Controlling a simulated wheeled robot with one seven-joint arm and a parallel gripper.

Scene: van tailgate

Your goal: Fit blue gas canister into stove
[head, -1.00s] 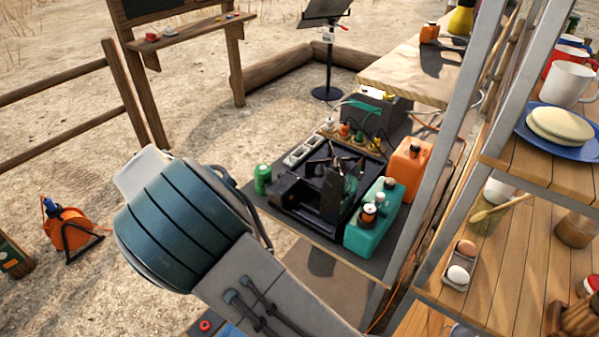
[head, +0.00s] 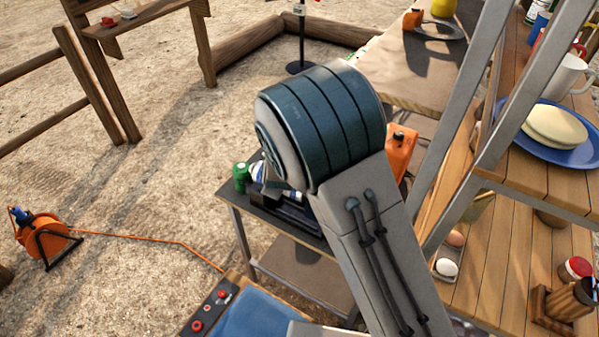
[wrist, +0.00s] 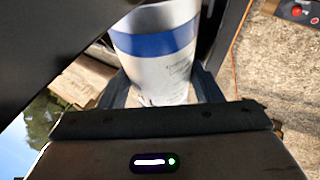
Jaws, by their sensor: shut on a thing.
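A white canister with a blue band (wrist: 157,45) stands between the fingers of my gripper (wrist: 160,88) in the wrist view. My gripper is shut on it. The canister's far end is cut off by the top of that picture. I cannot make out the stove's canister slot there. A large dark surface (wrist: 60,40) fills the upper left of the wrist view, close to the canister; I cannot tell whether they touch.
A green can (head: 241,177) stands at the table's left corner. An orange container (head: 399,155) is at its right, partly behind my arm. Shelves with a blue plate (head: 545,160) rise on the right.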

